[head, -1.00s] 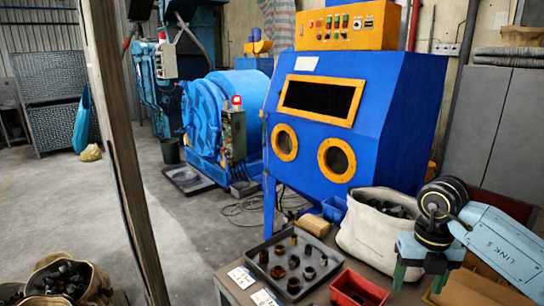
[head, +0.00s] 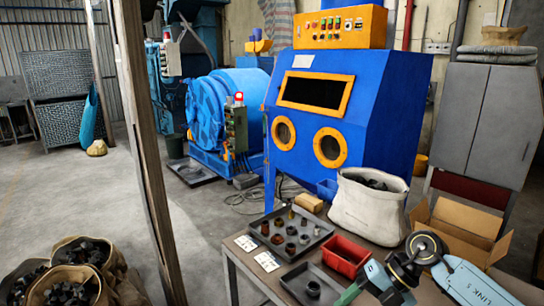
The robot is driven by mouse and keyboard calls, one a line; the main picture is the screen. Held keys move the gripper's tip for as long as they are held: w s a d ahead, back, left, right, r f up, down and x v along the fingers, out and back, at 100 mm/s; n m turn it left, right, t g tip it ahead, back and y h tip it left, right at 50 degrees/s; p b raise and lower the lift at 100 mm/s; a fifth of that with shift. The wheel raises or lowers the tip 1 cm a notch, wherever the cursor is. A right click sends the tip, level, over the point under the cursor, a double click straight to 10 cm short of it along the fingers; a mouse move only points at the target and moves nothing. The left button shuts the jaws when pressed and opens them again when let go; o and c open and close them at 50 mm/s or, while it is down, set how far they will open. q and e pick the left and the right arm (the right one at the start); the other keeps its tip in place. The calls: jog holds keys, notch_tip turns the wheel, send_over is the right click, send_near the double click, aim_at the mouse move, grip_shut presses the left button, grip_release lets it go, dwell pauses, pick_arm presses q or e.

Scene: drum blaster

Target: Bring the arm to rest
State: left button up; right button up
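My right arm (head: 470,284) comes in at the bottom right, its pale blue link marked "LINK 5". My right gripper (head: 376,294) hangs at the bottom edge, in front of the table's right part. A green finger shows at its left side. The fingertips are cut off by the frame, so its opening is unclear. I see nothing held in it. My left arm and gripper are not in view.
The table (head: 240,262) carries a grey tray (head: 270,249) of small dark parts, a second tray (head: 292,283) with a ring, a red bin (head: 345,256), a white sack (head: 362,212) and an open carton (head: 462,228). A wooden post (head: 146,170) stands left. Sacks (head: 78,254) sit on the floor.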

jog(key=w+a+f+m+t+y+b, duration=0.1)
jog(key=a+f+m+t+y, duration=0.2)
jog(key=f+m, duration=0.35)
jog(key=w+a+f+m+t+y, duration=0.1)
jog(key=f+m+t+y, duration=0.2)
jog(key=f+m+t, duration=0.3)
jog(key=s+d+f+m+t+h, duration=0.1)
jog(key=s+d+f+m+h, duration=0.25)
jog(key=f, duration=0.35)
jog(key=s+d+f+m+t+h+b, duration=0.1)
jog(key=s+d+f+m+h, duration=0.2)
jog(key=f, duration=0.4)
jog(key=s+d+f+m+t+h, duration=0.1)
jog(key=s+d+f+m+h, duration=0.15)
jog(key=s+f+m, duration=0.4)
jog(key=s+f+m+g+h+b, duration=0.1)
jog(key=s+f+m+g, duration=0.1)
jog(key=s+f, duration=0.5)
jog(key=s+d+f+m+g+h+b, duration=0.1)
jog(key=s+f+g, duration=0.3)
jog(key=s+f, duration=0.4)
jog(key=s+f+m+g+h+b, duration=0.3)
jog(key=s+f, duration=0.5)
jog(key=s, duration=1.1)
jog(key=shift+d+g, duration=0.4)
jog(key=shift+g, duration=0.1)
jog(key=shift+s, duration=0.1)
